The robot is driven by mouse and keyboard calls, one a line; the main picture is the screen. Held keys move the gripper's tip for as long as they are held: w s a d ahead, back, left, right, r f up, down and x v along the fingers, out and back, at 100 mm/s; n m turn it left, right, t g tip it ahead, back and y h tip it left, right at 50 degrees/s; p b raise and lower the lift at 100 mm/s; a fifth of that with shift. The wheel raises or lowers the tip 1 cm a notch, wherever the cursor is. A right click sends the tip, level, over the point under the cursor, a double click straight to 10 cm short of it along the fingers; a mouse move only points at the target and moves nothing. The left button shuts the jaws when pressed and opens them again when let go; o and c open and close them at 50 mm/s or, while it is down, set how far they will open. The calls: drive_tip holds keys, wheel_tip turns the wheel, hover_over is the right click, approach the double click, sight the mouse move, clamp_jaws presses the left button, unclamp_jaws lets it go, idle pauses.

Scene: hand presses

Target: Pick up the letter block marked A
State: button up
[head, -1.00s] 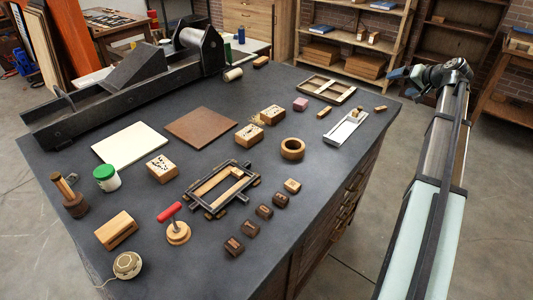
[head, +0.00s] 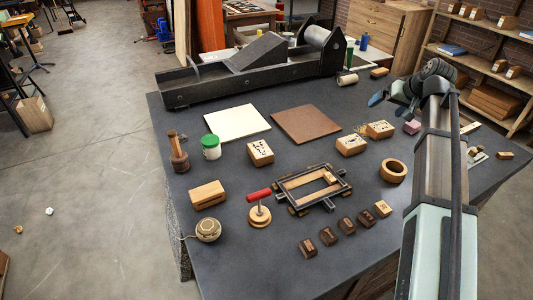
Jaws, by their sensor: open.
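Several small dark brown letter blocks stand in a slanting row near the table's front edge: a first block (head: 307,248), a second (head: 328,236), a third (head: 346,225) and a fourth (head: 366,217). A lighter wooden block (head: 382,208) ends the row on the right. Their marks are too small to read, so I cannot tell which is A. My gripper (head: 376,99) is open and empty at the upper right, well away from the row. My arm hides part of the table's right side.
A dark frame (head: 313,187) lies just behind the row. A long black press (head: 215,87) fills the table's back. The dark table (head: 270,270) is clear in front of the row.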

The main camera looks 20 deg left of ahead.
drive_tip(key=s+a+n+g, duration=0.15)
drive_tip(key=s+a, duration=0.25)
drive_tip(key=a, duration=0.6)
drive_tip(key=s+a+n, duration=0.2)
drive_tip(key=s+a, duration=0.2)
drive_tip(key=a, duration=0.6)
drive_tip(key=n+g+h, duration=0.1)
drive_tip(key=n+h, duration=0.1)
drive_tip(key=n, duration=0.1)
hover_over(260, 149)
drive_tip(key=f, duration=0.8)
drive_tip(key=shift+s+d+f, duration=0.2)
drive_tip(key=shift+d+f, duration=0.15)
drive_tip(key=shift+f, duration=0.6)
drive_tip(key=shift+s+x, duration=0.15)
drive_tip(key=shift+x, duration=0.9)
drive_tip(key=shift+s+x, duration=0.2)
drive_tip(key=shift+x, duration=0.85)
drive_tip(key=shift+d+f, duration=0.1)
drive_tip(key=shift+f, duration=0.05)
drive_tip(key=c, duration=1.1)
